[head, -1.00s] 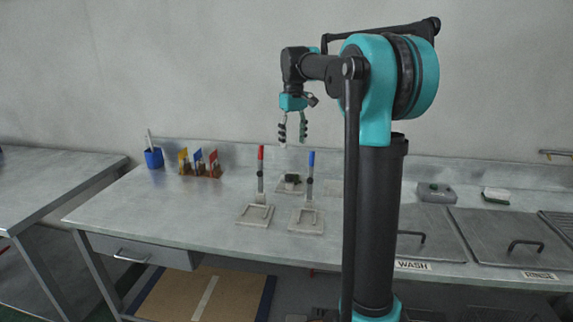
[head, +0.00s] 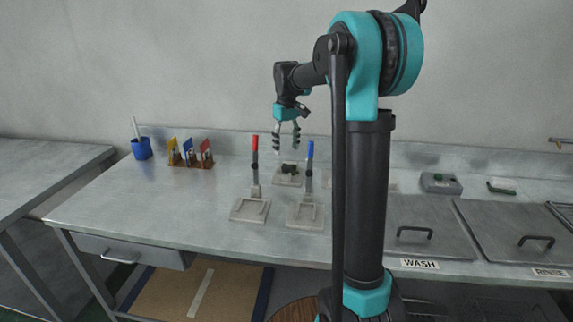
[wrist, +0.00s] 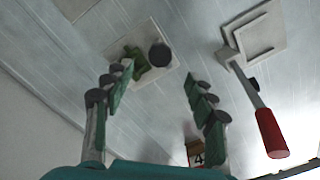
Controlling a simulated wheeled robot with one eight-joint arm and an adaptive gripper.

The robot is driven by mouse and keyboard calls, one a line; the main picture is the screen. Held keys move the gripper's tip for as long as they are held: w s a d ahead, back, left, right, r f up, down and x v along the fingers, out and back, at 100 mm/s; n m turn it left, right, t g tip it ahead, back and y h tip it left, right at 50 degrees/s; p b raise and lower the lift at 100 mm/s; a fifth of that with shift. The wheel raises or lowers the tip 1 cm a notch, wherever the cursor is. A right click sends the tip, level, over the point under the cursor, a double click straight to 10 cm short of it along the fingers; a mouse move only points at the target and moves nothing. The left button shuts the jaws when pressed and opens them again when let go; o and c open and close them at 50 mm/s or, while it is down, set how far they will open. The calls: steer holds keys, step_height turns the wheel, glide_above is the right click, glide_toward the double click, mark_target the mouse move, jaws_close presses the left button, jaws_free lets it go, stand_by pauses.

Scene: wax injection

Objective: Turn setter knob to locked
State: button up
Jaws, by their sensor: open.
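A small dark green fixture with a knob (head: 291,169) sits on a pale square plate (head: 280,181) at the back of the bench, between two upright levers. I take it for the setter knob; its markings are too small to read. In the wrist view the green part (wrist: 137,63) and a dark round cap (wrist: 159,55) show beyond the fingertips. My gripper (head: 286,147) is open and empty, above the knob and apart from it. In the wrist view my gripper (wrist: 160,78) has its fingers spread on either side, short of the plate.
A red-handled lever (head: 255,146) and a blue-handled lever (head: 310,150) stand on plates in front of the knob, to left and right. Colored cards in a rack (head: 190,160) and a blue cup (head: 141,149) stand at back left. Wash and rinse lids (head: 428,212) are at right.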

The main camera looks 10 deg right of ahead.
mark_target(287, 167)
step_height(287, 167, down, 8)
steer(key=shift+r, duration=0.15)
stand_by(0.3)
steer(key=c, duration=1.2)
